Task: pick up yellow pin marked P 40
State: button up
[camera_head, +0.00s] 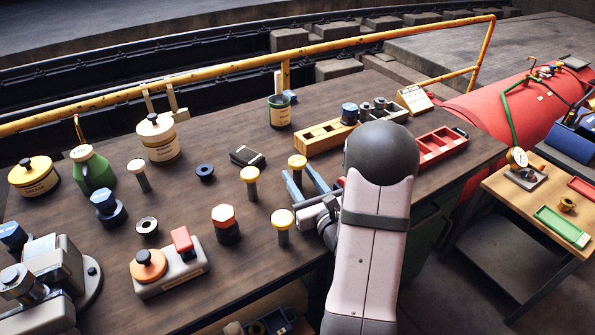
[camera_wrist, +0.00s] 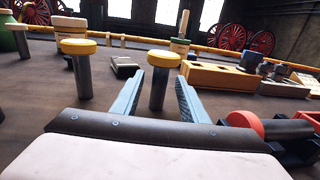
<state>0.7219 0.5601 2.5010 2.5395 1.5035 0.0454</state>
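Several yellow-headed pins with dark shafts stand upright on the dark bench; no P 40 marking is legible on any. One yellow pin (camera_head: 297,163) stands at the far end of my gripper. In the wrist view this pin (camera_wrist: 158,88) shows between the two pale blue fingers, with gaps on both sides; I cannot tell if it is between the tips or just beyond. My gripper (camera_head: 306,178) is open and low over the bench. A second yellow pin (camera_head: 250,180) stands to its left, also in the wrist view (camera_wrist: 82,75). A third pin (camera_head: 283,222) stands nearer, left of my wrist.
A yellow block rack (camera_head: 322,137) lies beyond the gripper, with a red tray (camera_head: 440,147) to the right. In the wrist view, a red round part (camera_wrist: 245,122) lies close right of the fingers.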

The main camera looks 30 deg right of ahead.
jog(key=shift+w+d+p, duration=0.15)
jog(key=shift+w+p, duration=0.2)
jog(key=shift+w, duration=1)
jog(key=shift+w+d+p, duration=0.15)
jog(key=shift+w+p, duration=0.15)
jog(key=shift+w, duration=1)
grip_shut()
